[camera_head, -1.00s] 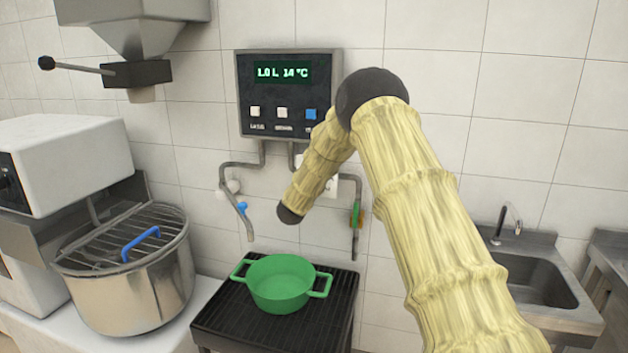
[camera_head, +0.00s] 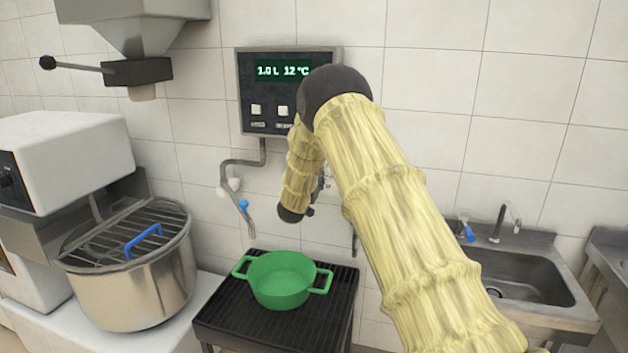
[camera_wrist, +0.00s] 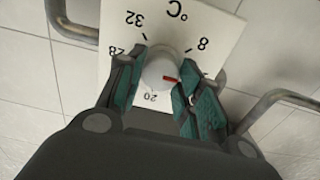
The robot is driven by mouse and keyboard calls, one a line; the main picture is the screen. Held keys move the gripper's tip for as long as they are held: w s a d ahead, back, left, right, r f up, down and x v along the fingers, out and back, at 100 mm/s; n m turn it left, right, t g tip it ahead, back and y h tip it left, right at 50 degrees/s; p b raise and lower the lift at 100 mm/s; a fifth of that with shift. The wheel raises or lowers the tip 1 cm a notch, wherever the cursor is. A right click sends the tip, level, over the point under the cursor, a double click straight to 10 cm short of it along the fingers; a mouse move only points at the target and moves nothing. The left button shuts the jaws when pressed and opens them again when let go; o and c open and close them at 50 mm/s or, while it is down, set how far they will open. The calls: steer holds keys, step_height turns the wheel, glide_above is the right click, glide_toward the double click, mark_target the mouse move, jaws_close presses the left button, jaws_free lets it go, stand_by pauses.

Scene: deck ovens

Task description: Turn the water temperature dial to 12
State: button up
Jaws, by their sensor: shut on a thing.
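The white round temperature dial (camera_wrist: 157,67) sits on a white plate (camera_wrist: 203,23) marked °C, with 32, 28, 20 and 8 readable. The dial's red mark points to the right and slightly down in the wrist view, toward the part of the scale that a finger covers. My gripper (camera_wrist: 161,76) has its two teal-padded fingers closed on either side of the dial. In the head view my arm hides the dial and most of the gripper. The display (camera_head: 284,70) on the wall box reads 1.0 L 12 °C.
A green pot (camera_head: 281,279) stands on a black grate (camera_head: 232,317) below the wall pipes. A mixer bowl (camera_head: 140,290) is at left and a steel sink (camera_head: 525,280) at right. A pipe (camera_wrist: 270,100) runs close beside the gripper in the wrist view.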

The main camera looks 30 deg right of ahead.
steer(key=shift+s+f, duration=0.1)
steer(key=shift+f, duration=0.25)
steer(key=o, duration=0.9)
steer(key=shift+o, duration=0.6)
steer(key=shift+r, duration=0.15)
steer(key=v, duration=1.1)
steer(key=shift+s+a, duration=0.3)
